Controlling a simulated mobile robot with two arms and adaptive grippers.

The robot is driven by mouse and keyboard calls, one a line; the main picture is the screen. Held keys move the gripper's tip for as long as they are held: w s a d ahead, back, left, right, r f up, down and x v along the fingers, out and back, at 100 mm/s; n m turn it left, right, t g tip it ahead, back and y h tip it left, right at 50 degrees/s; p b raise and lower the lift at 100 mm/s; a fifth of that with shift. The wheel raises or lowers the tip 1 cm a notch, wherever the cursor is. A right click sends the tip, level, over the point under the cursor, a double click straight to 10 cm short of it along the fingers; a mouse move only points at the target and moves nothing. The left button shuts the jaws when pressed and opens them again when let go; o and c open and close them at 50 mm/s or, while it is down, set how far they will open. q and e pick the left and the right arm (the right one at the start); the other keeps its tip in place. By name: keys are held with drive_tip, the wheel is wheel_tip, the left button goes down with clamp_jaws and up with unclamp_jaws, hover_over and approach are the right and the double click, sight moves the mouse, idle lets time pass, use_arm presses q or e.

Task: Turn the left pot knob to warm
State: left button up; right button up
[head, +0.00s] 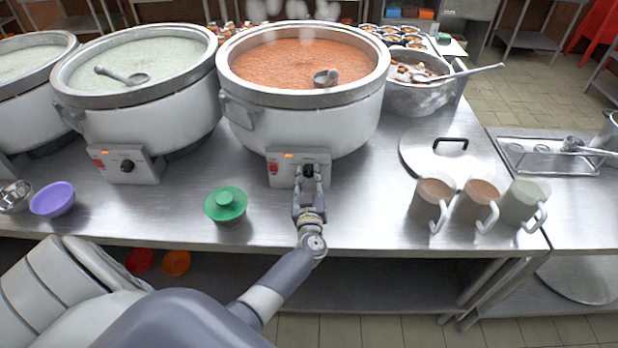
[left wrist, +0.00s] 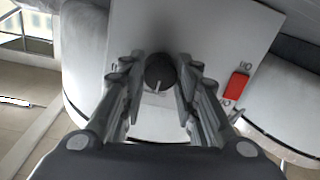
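A large white pot of orange-red congee (head: 300,118) stands at the centre of the head view. Its control box (head: 283,178) has a red switch, a lit orange indicator and a dark round knob (head: 308,170). In the left wrist view the knob (left wrist: 160,72) has a pale pointer line toward the bottom of the picture. My left gripper (head: 309,184) is at this knob. In the left wrist view its fingers (left wrist: 160,75) stand open on either side of the knob, with narrow gaps. The red switch (left wrist: 237,85) is right of the fingers. My right gripper is out of view.
Pots of pale green congee (head: 140,105) stand to the left, one with its own knob (head: 127,166). A green-lidded jar (head: 226,205) is left of my gripper. Mugs (head: 480,203) and a pot lid (head: 440,160) lie to the right. Bare counter (head: 355,215) separates them.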

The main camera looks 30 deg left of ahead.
use_arm(q)
drive_tip(key=shift+n, duration=1.4)
drive_tip(key=n, duration=0.3)
drive_tip(key=shift+n, duration=0.3)
drive_tip(key=n, duration=0.4)
drive_tip(key=shift+b, duration=0.3)
drive_tip(key=shift+n+h+b, duration=0.3)
drive_tip(key=shift+n+b, duration=0.05)
drive_tip(key=shift+n, duration=1.25)
drive_tip(key=o, duration=1.1)
